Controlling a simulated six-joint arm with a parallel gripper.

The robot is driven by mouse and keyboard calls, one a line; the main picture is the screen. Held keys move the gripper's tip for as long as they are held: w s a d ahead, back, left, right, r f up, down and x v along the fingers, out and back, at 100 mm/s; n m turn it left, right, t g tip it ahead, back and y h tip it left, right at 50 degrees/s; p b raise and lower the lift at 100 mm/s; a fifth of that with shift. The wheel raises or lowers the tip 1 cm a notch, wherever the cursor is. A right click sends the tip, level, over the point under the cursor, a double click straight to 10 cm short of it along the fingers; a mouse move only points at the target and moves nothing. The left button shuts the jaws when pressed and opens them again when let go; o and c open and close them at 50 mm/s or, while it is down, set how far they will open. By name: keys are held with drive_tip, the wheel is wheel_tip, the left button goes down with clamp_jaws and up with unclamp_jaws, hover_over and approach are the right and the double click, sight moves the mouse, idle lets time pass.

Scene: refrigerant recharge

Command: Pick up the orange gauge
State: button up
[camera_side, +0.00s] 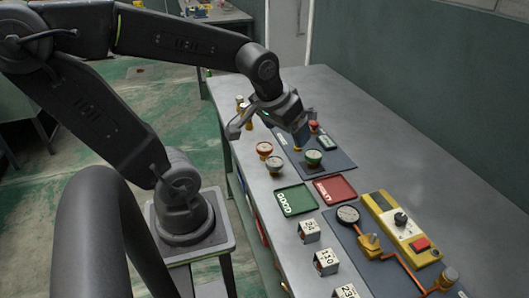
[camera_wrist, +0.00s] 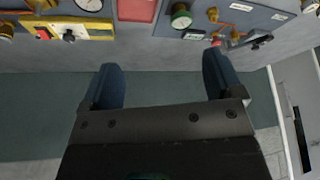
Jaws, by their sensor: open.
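The orange gauge (camera_side: 264,149), with an orange rim and a pale face, stands on the grey table in the side view, left of the dark blue panel. I cannot make it out in the wrist view. My gripper (camera_side: 304,128) is above the panel's far part, to the right of the orange gauge and apart from it. In the wrist view my gripper (camera_wrist: 162,62) has its two blue fingers spread wide with nothing between them.
A grey-rimmed gauge (camera_side: 275,163) stands close beside the orange one. A green gauge (camera_side: 313,157) is on the dark blue panel (camera_side: 333,166). Green (camera_side: 309,207) and red (camera_side: 350,193) trays lie nearer, with number blocks (camera_side: 308,231) and a yellow device (camera_side: 385,205) beyond them.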

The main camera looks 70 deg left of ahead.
drive_tip(key=a+f+n+g+y, duration=0.1)
drive_tip(key=a+f+n, duration=0.25)
drive_tip(key=a, duration=0.35)
drive_tip(key=a+f+n+g+y, duration=0.1)
drive_tip(key=a+f+n, duration=0.25)
drive_tip(key=a, duration=0.45)
hover_over(264, 147)
drive_tip(key=s+d, duration=0.1)
drive_tip(key=d, duration=0.1)
drive_tip(key=shift+g, duration=0.3)
wheel_tip(264, 147, down, 7)
drive_tip(key=shift+a+f, duration=0.1)
drive_tip(key=shift+a, duration=0.05)
drive_tip(key=shift+x, duration=3.1)
drive_tip(key=shift+c, duration=0.2)
drive_tip(key=c, duration=1)
drive_tip(key=shift+o, duration=0.2)
drive_tip(key=shift+r, duration=0.2)
